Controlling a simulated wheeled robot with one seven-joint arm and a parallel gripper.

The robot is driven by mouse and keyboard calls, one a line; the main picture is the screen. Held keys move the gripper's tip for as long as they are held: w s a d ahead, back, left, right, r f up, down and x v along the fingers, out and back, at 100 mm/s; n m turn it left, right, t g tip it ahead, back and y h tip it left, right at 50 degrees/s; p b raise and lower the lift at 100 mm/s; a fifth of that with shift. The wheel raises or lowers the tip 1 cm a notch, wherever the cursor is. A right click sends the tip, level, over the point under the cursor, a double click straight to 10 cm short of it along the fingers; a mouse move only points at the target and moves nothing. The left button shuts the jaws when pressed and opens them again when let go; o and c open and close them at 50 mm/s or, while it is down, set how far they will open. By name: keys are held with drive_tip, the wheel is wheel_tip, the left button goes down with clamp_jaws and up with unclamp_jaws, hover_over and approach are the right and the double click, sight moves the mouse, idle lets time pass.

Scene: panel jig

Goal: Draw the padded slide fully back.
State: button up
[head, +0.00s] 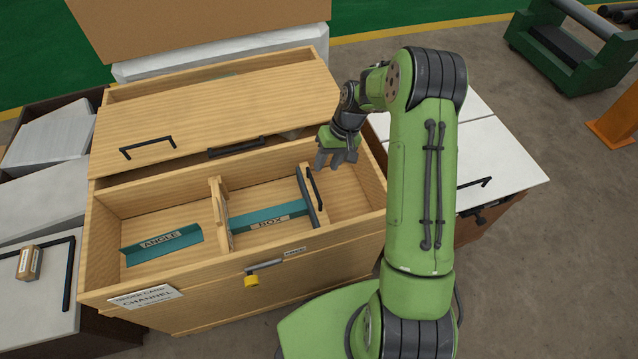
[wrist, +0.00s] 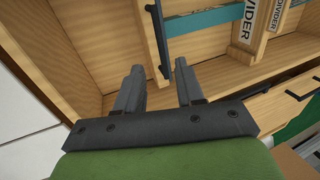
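The padded slide (head: 306,196) is an upright wooden board across the open wooden box, with a dark pad on its left face. A black bar handle (head: 315,188) is on its right side; it also shows in the wrist view (wrist: 157,40). My gripper (head: 337,157) is above the right compartment, just right of and above the slide. In the wrist view my gripper (wrist: 158,78) is open, with its two fingers apart and nothing held. The handle's near end appears between and beyond the fingertips. I cannot tell whether they touch it.
A teal piece labelled BOX (head: 268,222) lies left of the slide, then a wooden divider (head: 219,212), then a teal piece labelled ANGLE (head: 160,244). The compartment right of the slide (head: 345,195) looks empty.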

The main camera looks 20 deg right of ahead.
sight(315, 187)
drive_tip(key=b+x, duration=0.2)
drive_tip(key=x, duration=0.6)
drive_tip(key=shift+a+f, duration=0.1)
drive_tip(key=shift+f, duration=0.3)
clamp_jaws()
drive_tip(key=shift+r, duration=0.1)
idle(0.6)
